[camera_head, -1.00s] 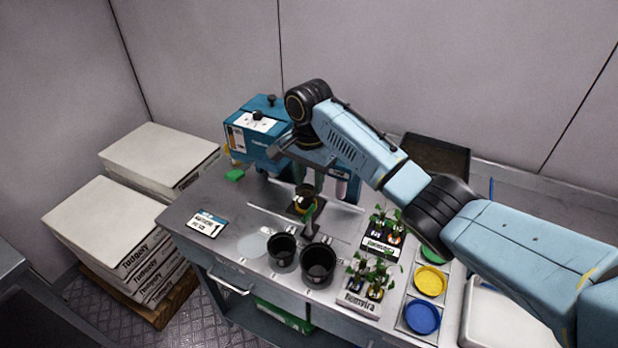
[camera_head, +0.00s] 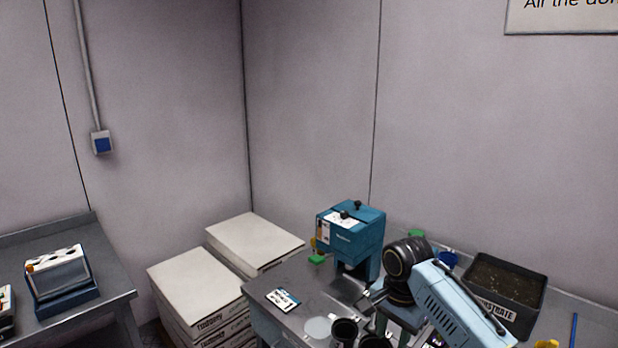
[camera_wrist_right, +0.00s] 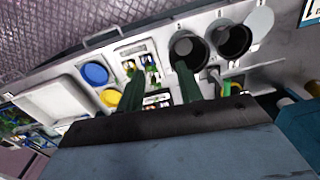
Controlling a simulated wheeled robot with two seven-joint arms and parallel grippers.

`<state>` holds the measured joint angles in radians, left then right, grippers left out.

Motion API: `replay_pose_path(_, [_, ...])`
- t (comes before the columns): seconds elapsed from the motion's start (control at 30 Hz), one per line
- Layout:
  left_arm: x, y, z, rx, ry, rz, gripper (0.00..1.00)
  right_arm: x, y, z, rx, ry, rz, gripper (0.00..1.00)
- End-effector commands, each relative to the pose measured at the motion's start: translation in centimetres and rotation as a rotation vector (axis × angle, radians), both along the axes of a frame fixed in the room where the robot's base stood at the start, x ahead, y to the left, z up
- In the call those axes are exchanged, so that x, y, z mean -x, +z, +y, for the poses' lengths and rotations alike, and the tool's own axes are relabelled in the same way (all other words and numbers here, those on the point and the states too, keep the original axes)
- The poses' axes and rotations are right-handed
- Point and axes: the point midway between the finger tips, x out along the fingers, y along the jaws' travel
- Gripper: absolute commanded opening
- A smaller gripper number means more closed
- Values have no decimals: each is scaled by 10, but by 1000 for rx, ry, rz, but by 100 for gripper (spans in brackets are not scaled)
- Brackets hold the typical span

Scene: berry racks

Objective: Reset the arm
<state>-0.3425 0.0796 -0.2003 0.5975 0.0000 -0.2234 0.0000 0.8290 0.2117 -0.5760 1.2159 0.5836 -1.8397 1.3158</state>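My right arm (camera_head: 455,305) comes in from the lower right in the head view, bent over the workbench. Its black wrist joint is in front of the blue machine (camera_head: 350,245). In the right wrist view my right gripper (camera_wrist_right: 158,88) shows two dark green fingers spread apart with nothing between them. It is above the bench, over the small seedlings (camera_wrist_right: 145,70) and close to two black pots (camera_wrist_right: 232,40). In the head view its fingers are mostly hidden. My left gripper is in neither view.
A soil-filled black tray (camera_head: 512,280) stands at the back right of the bench. Stacked white boxes (camera_head: 200,285) are left of the bench, and another table (camera_head: 110,265) is at far left. Blue (camera_wrist_right: 95,74) and yellow (camera_wrist_right: 110,97) dishes lie near the gripper.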

Motion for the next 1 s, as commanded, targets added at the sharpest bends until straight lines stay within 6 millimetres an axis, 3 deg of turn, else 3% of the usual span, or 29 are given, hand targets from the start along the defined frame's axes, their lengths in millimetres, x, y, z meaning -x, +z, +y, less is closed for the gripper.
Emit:
replay_pose_path(0.07, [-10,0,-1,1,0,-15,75,10,-13,6,-12,54,-8,36])
replay_pose_path(0.23, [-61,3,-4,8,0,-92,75,35,-39,16,-37,177,-30,36])
replay_pose_path(0.33, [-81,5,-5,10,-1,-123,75,55,-56,22,-52,261,-50,36])
replay_pose_path(0.4, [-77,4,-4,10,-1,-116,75,72,-69,26,-66,330,-69,36])
replay_pose_path(0.63, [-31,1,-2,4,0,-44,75,149,-103,29,-86,573,-167,36])
replay_pose_path(0.8, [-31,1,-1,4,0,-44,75,208,-110,14,-50,724,-238,36])
replay_pose_path(1.0, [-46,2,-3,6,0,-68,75,260,-103,-8,24,849,-284,36])
